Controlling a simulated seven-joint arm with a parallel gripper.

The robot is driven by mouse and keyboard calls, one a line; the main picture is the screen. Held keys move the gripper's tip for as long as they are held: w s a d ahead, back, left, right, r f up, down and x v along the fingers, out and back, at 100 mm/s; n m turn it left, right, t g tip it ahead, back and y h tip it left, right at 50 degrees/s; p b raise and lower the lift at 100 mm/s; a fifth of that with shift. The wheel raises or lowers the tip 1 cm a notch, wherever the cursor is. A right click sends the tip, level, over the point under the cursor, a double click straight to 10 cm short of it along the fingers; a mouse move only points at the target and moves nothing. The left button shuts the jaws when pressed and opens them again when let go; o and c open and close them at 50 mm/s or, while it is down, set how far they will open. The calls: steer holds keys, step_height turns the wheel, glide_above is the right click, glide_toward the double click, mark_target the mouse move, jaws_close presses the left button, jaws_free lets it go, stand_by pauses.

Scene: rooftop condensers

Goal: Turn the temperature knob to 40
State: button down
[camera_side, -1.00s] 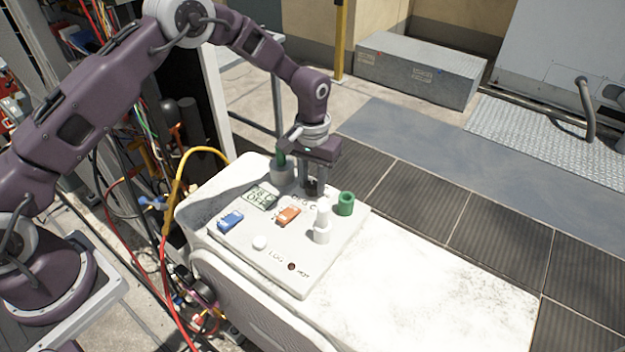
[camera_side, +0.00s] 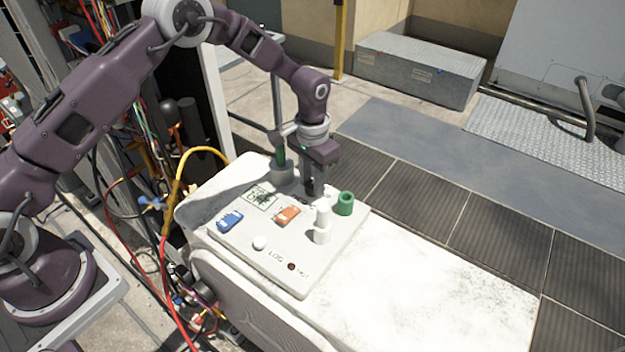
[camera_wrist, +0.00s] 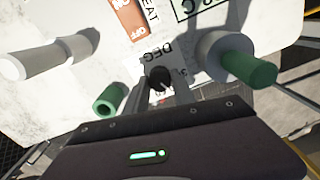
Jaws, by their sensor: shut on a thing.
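The temperature knob (camera_wrist: 158,78) is small and black and shows in the wrist view beside the "DEG" lettering. A light pointer mark shows on it, but its exact setting is not readable. My gripper (camera_wrist: 164,92) has its fingers down at the knob and is shut on it. In the side view my gripper (camera_side: 313,188) stands at the panel's back edge and hides the knob. The display (camera_side: 261,197) has dark characters too blurred to read; only a "C" end of it shows in the wrist view (camera_wrist: 200,5).
The white panel (camera_side: 250,268) also carries a blue switch (camera_side: 230,221), an orange switch (camera_side: 288,216), a white round button (camera_side: 260,243) and a dark red light (camera_side: 291,267). A white post (camera_side: 322,233), a green ring (camera_side: 346,203) and a green peg in a grey holder (camera_side: 282,172) stand close to my gripper.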

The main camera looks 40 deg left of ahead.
mark_target(312, 184)
steer(key=c, duration=1.1)
jaws_free()
steer(key=shift+o, duration=0.2)
step_height(312, 184, up, 8)
steer(key=shift+f, duration=0.25)
steer(key=s+a+r+t, duration=0.1)
steer(key=s+a+r, duration=0.1)
steer(key=s+r, duration=0.55)
steer(key=s+a+r+t, duration=0.2)
steer(key=s+r, duration=0.2)
steer(key=r, duration=0.7)
steer(key=s+a+r+n+t, duration=0.1)
steer(key=s, duration=1)
steer(key=s+a+r+n+t, duration=0.1)
steer(key=s+a, duration=0.1)
steer(key=s, duration=0.8)
steer(key=shift+s+r+t, duration=0.3)
steer(key=shift+s+r, duration=0.05)
steer(key=shift+s, duration=0.05)
